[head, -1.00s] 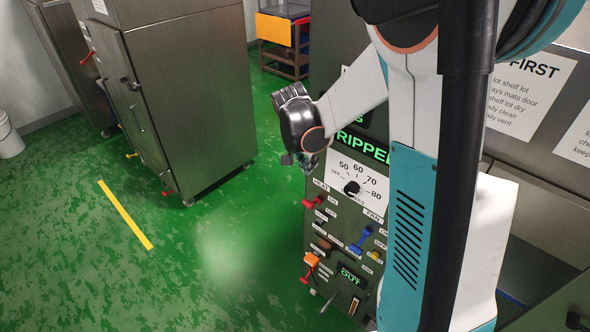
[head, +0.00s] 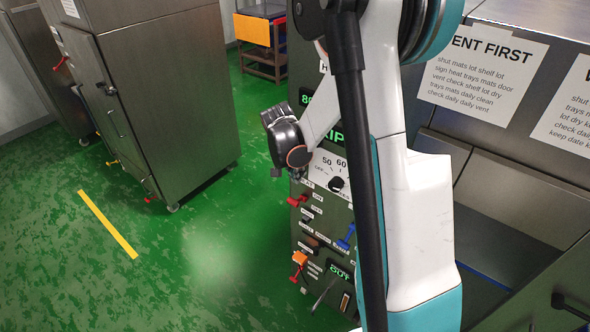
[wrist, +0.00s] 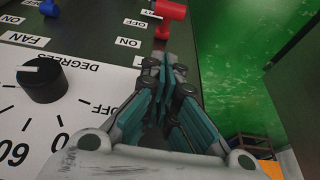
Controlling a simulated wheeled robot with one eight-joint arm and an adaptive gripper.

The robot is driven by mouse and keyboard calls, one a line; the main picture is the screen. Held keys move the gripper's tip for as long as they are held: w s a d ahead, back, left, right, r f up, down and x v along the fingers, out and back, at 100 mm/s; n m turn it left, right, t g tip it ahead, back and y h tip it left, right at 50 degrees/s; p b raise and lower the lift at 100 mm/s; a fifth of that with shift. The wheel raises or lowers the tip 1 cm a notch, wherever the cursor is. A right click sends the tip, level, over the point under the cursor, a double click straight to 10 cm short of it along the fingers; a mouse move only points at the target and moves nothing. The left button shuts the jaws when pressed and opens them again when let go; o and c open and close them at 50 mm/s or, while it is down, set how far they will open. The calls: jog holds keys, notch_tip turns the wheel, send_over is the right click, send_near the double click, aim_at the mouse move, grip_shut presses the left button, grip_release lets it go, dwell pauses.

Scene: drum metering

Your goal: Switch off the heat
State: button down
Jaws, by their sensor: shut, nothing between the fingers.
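The heat switch is a red lever (head: 298,200) on the dark front panel (head: 322,232), below the dial plate at its left edge. It also shows in the wrist view as a red lever (wrist: 170,12) at the top, beyond my fingertips. The small labels beside it are hard to read. My gripper (wrist: 165,65) is shut and empty. In the wrist view its fingertips are close to the red lever, with a gap between them. In the head view my gripper (head: 277,172) is above and left of the lever.
A black dial knob (wrist: 42,80) on a white degrees plate sits beside my gripper. A blue lever (head: 346,238) and an orange-topped switch (head: 299,257) are lower on the panel. A steel cabinet (head: 165,90) stands left, with open green floor (head: 215,225) between.

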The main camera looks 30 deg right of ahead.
aim_at(298, 201)
jog(key=x, duration=0.3)
jog(key=shift+d+f+b, duration=0.1)
jog(key=shift+f+b, duration=0.2)
jog(key=shift+f, duration=0.05)
jog(key=shift+s+a+f+b, duration=0.15)
jog(key=shift+a+f+b, duration=0.15)
jog(key=shift+a+f, duration=0.55)
jog(key=shift+s+f, duration=0.15)
jog(key=shift+f, duration=0.5)
jog(key=shift+a, duration=0.1)
jog(key=shift+a+f+b, duration=0.1)
jog(key=shift+f+b, duration=0.05)
jog(key=shift+b, duration=0.2)
jog(key=shift+s+a+h, duration=0.1)
jog(key=shift+a+h, duration=0.05)
jog(key=shift+h, duration=0.15)
jog(key=shift+b, duration=0.3)
